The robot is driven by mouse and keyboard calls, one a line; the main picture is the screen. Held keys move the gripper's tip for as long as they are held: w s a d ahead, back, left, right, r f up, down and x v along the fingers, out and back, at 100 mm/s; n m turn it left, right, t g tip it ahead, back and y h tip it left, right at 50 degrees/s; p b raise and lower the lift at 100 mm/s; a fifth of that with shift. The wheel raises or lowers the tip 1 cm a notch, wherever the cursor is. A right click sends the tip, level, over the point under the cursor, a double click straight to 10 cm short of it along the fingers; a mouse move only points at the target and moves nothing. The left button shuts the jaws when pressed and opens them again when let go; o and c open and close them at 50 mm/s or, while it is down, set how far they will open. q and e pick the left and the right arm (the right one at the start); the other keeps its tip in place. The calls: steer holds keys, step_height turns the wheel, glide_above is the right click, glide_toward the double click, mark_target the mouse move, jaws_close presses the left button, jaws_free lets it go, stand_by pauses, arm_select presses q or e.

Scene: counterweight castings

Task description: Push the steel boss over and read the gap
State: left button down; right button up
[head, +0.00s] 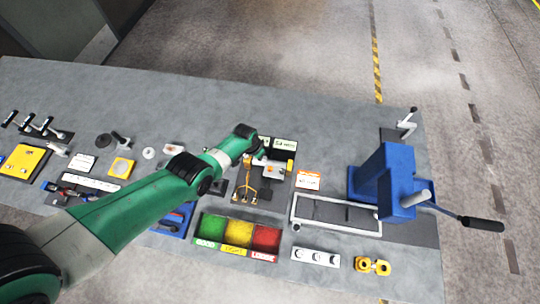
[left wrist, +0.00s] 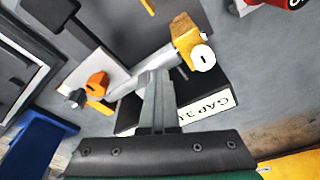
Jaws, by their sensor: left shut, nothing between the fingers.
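In the left wrist view a grey metal cylinder, which looks like the steel boss (left wrist: 137,74), lies across a fixture. An orange block with a white round face (left wrist: 190,43) is at its upper right end, and a smaller orange clamp-like part (left wrist: 97,85) is at its lower left. My left gripper (left wrist: 158,80) is shut, its tips close beside the cylinder; I cannot tell whether they touch. In the head view my left gripper (head: 258,158) is over the fixture, small and partly hidden. My right gripper is not in view.
Green (head: 211,227), yellow (head: 238,232) and red (head: 266,238) bins stand in front of the fixture. A white frame (head: 293,211) and blue press (head: 382,175) with a long lever are to the right. An orange-edged card (head: 307,180) lies between.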

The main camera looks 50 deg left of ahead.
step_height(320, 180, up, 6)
steer(key=p, duration=0.5)
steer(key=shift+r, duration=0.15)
